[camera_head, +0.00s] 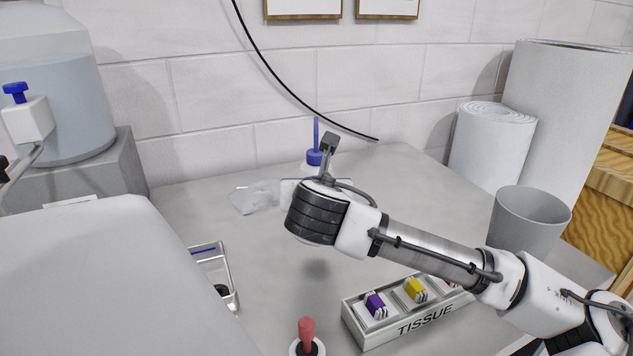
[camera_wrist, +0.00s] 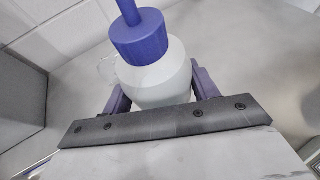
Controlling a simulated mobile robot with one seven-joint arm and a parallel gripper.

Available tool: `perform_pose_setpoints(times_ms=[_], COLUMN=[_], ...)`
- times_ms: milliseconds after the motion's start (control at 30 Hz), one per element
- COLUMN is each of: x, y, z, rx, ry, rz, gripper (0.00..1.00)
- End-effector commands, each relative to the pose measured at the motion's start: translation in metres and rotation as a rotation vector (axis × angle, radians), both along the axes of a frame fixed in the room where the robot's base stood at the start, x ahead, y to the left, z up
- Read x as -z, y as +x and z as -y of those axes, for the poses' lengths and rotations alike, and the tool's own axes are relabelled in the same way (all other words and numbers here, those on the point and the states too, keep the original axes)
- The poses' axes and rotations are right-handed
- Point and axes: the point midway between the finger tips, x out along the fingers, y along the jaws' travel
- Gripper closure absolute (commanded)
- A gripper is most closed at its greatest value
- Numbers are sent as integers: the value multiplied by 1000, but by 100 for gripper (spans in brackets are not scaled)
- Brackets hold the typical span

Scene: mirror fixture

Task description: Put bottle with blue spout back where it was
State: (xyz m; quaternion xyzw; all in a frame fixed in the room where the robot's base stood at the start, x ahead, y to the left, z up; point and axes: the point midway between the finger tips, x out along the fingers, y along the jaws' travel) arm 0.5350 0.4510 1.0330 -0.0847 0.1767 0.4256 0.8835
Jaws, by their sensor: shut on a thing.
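The bottle with the blue spout (camera_wrist: 158,75) has a whitish translucent body, a blue cap and a thin blue spout. In the wrist view it is between the two fingers of my gripper (camera_wrist: 160,93), which is shut on its body. In the head view, the blue cap of the bottle (camera_head: 314,158) and its upright spout show just behind my gripper (camera_head: 326,150), near the back wall. My wrist hides most of the bottle's body there. I cannot tell whether its base touches the counter.
A crumpled clear bag (camera_head: 256,197) lies left of my gripper. A grey bin (camera_head: 530,225) and white rolls (camera_head: 492,145) are at right. A large tank (camera_head: 60,110) is at left.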

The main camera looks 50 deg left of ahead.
Motion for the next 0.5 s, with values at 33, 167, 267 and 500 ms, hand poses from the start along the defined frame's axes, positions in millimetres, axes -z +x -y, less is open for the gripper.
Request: perform_pose_setpoints(times_ms=[33,167,267,500], x=[4,14,30,50], y=[1,1,0,0], z=[0,0,0,0], rx=[1,1,1,1], ry=[1,1,0,2], rz=[0,0,0,2], gripper=[51,51,51,51])
